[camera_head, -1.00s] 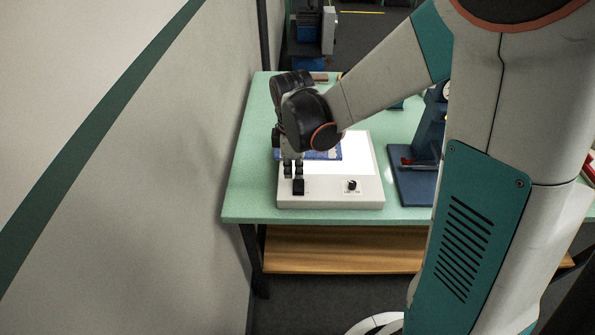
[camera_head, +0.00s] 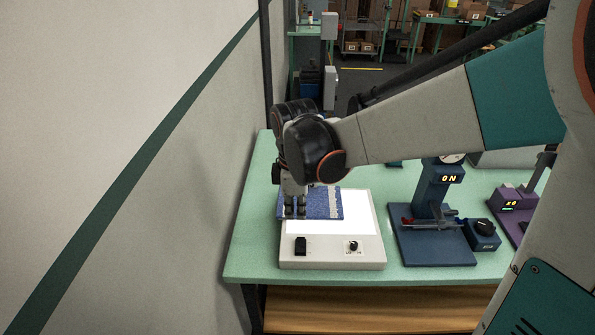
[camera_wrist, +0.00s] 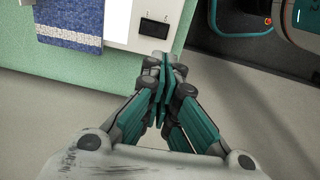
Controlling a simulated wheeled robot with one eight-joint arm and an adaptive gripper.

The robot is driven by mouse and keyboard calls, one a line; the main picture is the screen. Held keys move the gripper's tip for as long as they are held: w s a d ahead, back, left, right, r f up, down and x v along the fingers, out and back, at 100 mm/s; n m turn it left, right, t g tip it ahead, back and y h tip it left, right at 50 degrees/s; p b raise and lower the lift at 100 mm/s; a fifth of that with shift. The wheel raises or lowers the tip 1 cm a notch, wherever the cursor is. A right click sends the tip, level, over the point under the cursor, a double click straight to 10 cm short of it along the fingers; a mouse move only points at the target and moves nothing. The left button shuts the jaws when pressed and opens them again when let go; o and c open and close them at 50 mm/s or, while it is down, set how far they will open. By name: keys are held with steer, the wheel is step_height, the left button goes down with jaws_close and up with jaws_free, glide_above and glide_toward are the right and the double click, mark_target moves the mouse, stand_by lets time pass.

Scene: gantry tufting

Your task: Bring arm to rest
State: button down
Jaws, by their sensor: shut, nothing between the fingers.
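My gripper (camera_head: 295,211) is shut and empty. In the head view it hangs fingers down over the left part of the white light box (camera_head: 365,255), in front of the blue textile piece (camera_head: 322,204). In the wrist view the closed fingertips (camera_wrist: 163,68) show near the light box edge, with the black switch (camera_wrist: 154,28) just beyond them. The blue patch with a pale border strip (camera_wrist: 70,28) lies at upper left there, apart from the fingers. My arm reaches in from the right of the head view.
The green table (camera_head: 250,250) carries a blue stand with a lit display (camera_head: 440,205) and a purple device (camera_head: 512,205) to the right of the light box. A wall (camera_head: 130,200) stands close on the left. Shelves with boxes (camera_head: 365,30) are far behind.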

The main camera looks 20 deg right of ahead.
steer(key=shift+s, duration=0.15)
steer(key=s+d+r+m+t+b, duration=0.1)
steer(key=s+d+m+t+b, duration=0.1)
steer(key=s+m, duration=0.4)
steer(key=s+d+r+m+t+b, duration=0.1)
steer(key=s+d+m+t+b, duration=0.1)
steer(key=s+m, duration=0.5)
steer(key=shift+s+d+r+m+t+b, duration=0.2)
steer(key=shift+d+r+m+t+b, duration=0.15)
steer(key=shift+m+t+b, duration=0.65)
steer(key=shift+n, duration=0.3)
